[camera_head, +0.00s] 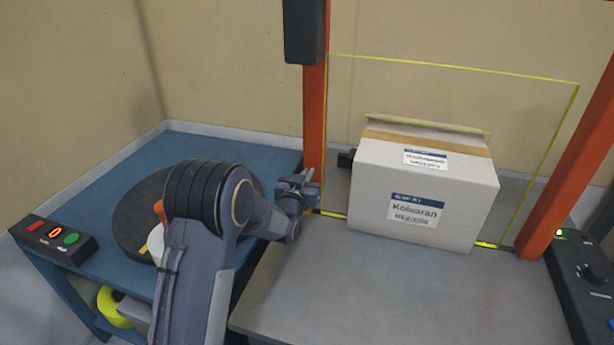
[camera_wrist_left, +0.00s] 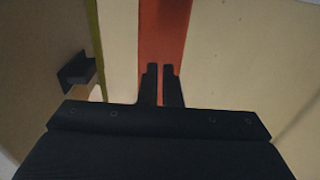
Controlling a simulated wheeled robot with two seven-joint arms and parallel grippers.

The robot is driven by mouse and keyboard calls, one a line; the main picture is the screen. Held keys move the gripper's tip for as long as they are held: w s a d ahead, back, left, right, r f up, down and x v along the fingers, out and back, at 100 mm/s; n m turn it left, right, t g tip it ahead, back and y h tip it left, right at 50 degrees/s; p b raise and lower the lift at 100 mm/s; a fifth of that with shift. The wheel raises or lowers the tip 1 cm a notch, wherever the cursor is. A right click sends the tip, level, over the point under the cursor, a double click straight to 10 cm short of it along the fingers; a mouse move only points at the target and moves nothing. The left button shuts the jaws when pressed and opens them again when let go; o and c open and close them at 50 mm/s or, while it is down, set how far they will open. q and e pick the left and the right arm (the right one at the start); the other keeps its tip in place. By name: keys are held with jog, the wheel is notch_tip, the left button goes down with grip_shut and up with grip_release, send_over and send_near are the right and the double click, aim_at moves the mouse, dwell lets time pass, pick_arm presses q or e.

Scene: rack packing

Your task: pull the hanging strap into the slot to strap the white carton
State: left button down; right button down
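The white carton (camera_head: 400,215) stands on the grey table inside the strapping arch, its label facing me. A thin yellow-green strap (camera_head: 450,67) forms a wide loop above and around it, passing down both sides to the table. The strap also shows at the left of the left wrist view (camera_wrist_left: 93,35), apart from the fingers. My left gripper (camera_head: 314,188) is beside the left orange post, left of the carton. Its fingers (camera_wrist_left: 161,72) are a narrow gap apart, with orange showing between them and nothing visibly held. My right gripper is out of view. The slot cannot be made out clearly.
Orange posts (camera_head: 314,120) and (camera_head: 570,160) flank the carton. A small black block (camera_head: 346,159) sits by its left side. A blue side table (camera_head: 200,148) carries a dark reel and a button box (camera_head: 52,240). A control panel (camera_head: 585,275) is right. The front grey tabletop (camera_head: 390,295) is clear.

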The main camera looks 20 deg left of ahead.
pick_arm(q)
jog(key=c, duration=1.6)
grip_release()
jog(key=s, duration=0.8)
jog(key=shift+a, duration=0.1)
jog(key=shift+w, duration=0.1)
